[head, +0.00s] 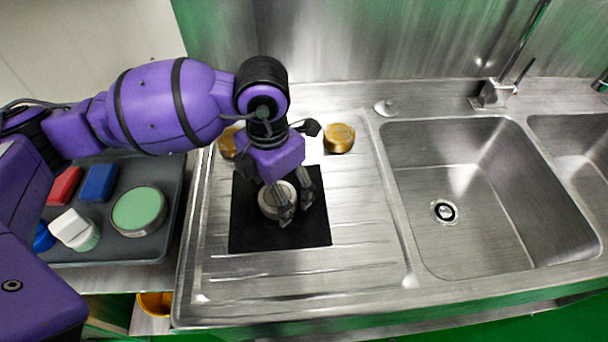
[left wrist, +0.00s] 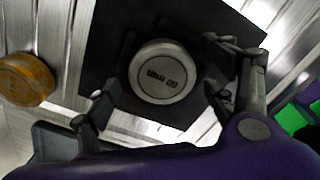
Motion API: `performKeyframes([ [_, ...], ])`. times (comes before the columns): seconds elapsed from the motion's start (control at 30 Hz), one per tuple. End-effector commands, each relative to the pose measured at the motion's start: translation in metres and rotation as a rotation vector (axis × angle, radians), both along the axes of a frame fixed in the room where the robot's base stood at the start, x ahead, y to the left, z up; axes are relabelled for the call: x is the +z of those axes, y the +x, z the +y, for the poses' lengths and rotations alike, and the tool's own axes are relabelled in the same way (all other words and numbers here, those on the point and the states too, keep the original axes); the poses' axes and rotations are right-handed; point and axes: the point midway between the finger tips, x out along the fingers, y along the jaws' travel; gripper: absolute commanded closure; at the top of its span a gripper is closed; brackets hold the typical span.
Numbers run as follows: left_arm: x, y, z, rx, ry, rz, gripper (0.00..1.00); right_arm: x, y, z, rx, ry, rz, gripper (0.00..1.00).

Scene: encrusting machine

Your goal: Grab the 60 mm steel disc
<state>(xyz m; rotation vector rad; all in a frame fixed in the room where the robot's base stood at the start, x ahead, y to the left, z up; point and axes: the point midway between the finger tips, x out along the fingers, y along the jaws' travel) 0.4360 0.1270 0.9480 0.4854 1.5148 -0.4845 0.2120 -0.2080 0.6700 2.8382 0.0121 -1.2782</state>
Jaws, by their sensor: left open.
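The steel disc (head: 268,203) lies on a black square mat (head: 245,230) on the drainboard. In the left wrist view the disc (left wrist: 162,72) shows its pale top with "60 mm" on it, upside down. My left gripper (head: 285,205) is above the mat, pointing down over the disc, with its fingers spread. In the left wrist view my left gripper's fingers (left wrist: 165,105) stand apart on either side of the disc; I cannot tell whether they touch it. The gripper partly hides the disc in the head view. My right gripper is not in view.
Two brass discs lie behind the mat, one right (head: 339,138) and one left (head: 228,142) partly behind my arm. A dark tray (head: 150,248) at left holds a green-topped round container (head: 138,210), red and blue blocks and a white bottle. Sink basins (head: 480,190) lie to the right.

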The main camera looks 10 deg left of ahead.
Motion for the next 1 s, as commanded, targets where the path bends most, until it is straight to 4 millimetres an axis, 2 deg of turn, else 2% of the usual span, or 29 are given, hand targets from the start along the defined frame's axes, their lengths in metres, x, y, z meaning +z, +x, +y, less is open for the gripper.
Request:
performKeyframes([
  [0.1,-0.0079,-0.001,0.0002,0.0,0.0,0.002,0.23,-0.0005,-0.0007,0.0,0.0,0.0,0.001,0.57],
  [0.3,-0.0082,-0.0009,0.0003,0.0,0.0,0.002,0.24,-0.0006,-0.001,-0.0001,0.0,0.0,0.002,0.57],
  [0.8,-0.0075,-0.0004,0.0005,0.001,0.001,0.001,0.9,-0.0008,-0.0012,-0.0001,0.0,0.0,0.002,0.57],
  [1.0,-0.0068,-0.0001,0.0008,0.001,0.001,0.001,0.9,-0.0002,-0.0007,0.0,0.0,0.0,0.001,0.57],
])
